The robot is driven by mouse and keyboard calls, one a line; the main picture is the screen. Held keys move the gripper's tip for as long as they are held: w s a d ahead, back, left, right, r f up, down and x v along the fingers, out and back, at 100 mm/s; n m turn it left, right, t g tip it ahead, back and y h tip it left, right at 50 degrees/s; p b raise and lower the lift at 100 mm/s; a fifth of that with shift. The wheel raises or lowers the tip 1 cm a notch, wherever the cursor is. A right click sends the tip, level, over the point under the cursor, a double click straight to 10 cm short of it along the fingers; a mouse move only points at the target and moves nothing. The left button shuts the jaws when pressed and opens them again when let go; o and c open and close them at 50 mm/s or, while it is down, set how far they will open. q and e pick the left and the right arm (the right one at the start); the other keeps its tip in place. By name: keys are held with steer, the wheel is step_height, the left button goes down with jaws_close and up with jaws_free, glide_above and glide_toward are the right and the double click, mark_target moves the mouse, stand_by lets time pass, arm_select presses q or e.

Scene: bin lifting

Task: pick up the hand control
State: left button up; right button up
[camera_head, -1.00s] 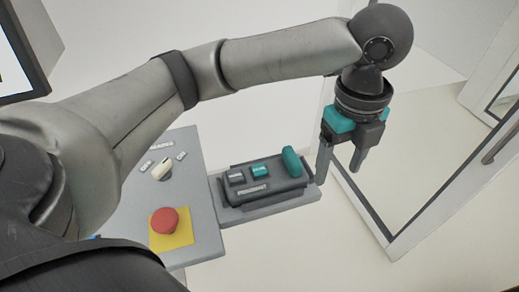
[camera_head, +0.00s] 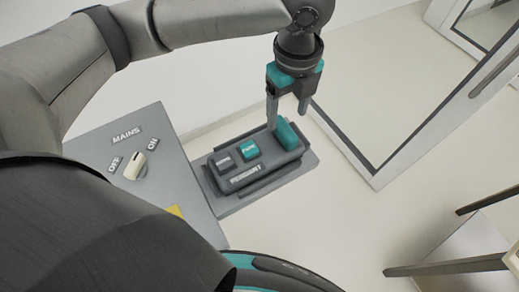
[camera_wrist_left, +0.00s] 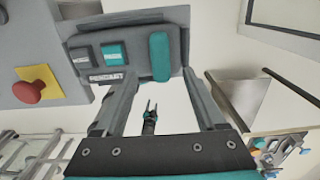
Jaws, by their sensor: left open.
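The hand control (camera_head: 237,178) is a grey pendant box lying in a grey holder plate beside the panel. It has a dark button, a teal button and a raised teal end (camera_head: 287,136). It also shows in the left wrist view (camera_wrist_left: 134,69). My left gripper (camera_head: 287,117) is open and empty, pointing down at the teal end. One fingertip shows at its left side and the other at its upper right; I cannot tell if either touches. A small, distant two-pronged gripper shape (camera_wrist_left: 150,117), perhaps my right gripper, shows in the left wrist view.
The grey panel (camera_head: 185,190) left of the holder carries a cream rotary switch (camera_head: 134,167) marked MAINS. A red button (camera_wrist_left: 29,91) on a yellow plate shows in the left wrist view. A framed glass panel (camera_head: 385,80) stands right of the gripper. Pale floor lies between.

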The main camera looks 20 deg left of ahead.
mark_target(285, 127)
arm_select(q)
steer(key=shift+w+a+f, duration=0.1)
steer(key=shift+w+f, duration=0.05)
steer(key=shift+f, duration=3.3)
steer(key=shift+c, duration=0.4)
jaws_close()
steer(key=shift+r, duration=0.1)
